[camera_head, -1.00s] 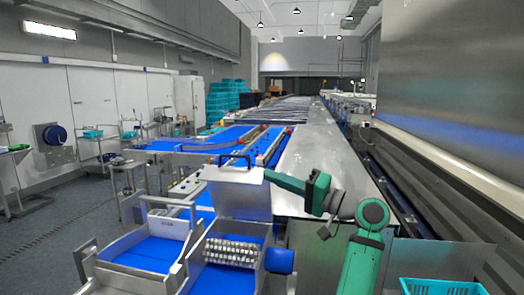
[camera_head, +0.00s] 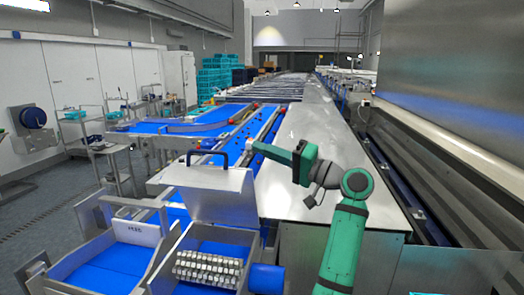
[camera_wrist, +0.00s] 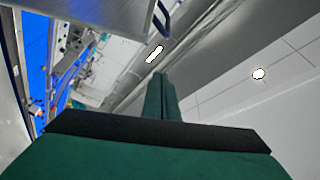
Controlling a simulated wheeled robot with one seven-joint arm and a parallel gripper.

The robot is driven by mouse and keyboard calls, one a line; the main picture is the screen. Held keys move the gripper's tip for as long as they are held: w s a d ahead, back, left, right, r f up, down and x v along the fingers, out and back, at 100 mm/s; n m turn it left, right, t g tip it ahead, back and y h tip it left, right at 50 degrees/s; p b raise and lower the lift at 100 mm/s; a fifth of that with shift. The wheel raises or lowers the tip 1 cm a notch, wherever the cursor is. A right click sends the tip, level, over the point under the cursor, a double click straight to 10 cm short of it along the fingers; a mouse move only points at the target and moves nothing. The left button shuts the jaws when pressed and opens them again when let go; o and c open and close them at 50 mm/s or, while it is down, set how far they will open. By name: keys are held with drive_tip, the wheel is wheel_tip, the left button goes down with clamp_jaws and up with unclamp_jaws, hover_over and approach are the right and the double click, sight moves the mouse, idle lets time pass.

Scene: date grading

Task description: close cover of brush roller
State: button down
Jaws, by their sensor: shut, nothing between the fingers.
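The brush roller (camera_head: 208,268), a row of pale bristled rings, lies exposed in its metal housing at the bottom of the head view. Its metal cover (camera_head: 213,203) stands raised behind it, with a dark handle (camera_head: 207,155) on its top edge. My gripper (camera_head: 256,146) is shut and empty, just above and behind the cover's upper right corner. Whether it touches the cover cannot be told. The wrist view shows the shut fingers (camera_wrist: 160,98) in the middle, the cover's underside or edge (camera_wrist: 105,12) at upper left and the handle (camera_wrist: 162,18) beside it.
A blue motor end (camera_head: 267,279) sticks out right of the roller. A blue-floored chute (camera_head: 112,268) lies to the left. Blue conveyor belts (camera_head: 165,127) run behind the cover. A broad metal table top (camera_head: 305,185) lies under my arm. A tall steel machine stands at right.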

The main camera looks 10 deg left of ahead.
drive_tip(key=shift+s+a+f, duration=0.1)
drive_tip(key=shift+s+a, duration=0.15)
drive_tip(key=shift+a, duration=1)
drive_tip(key=shift+s+a+f, duration=0.1)
drive_tip(key=shift+s+a, duration=0.1)
drive_tip(key=shift+a, duration=1.05)
drive_tip(key=shift+s+a+f, duration=0.1)
drive_tip(key=shift+s+a, duration=0.15)
drive_tip(key=shift+a, duration=1)
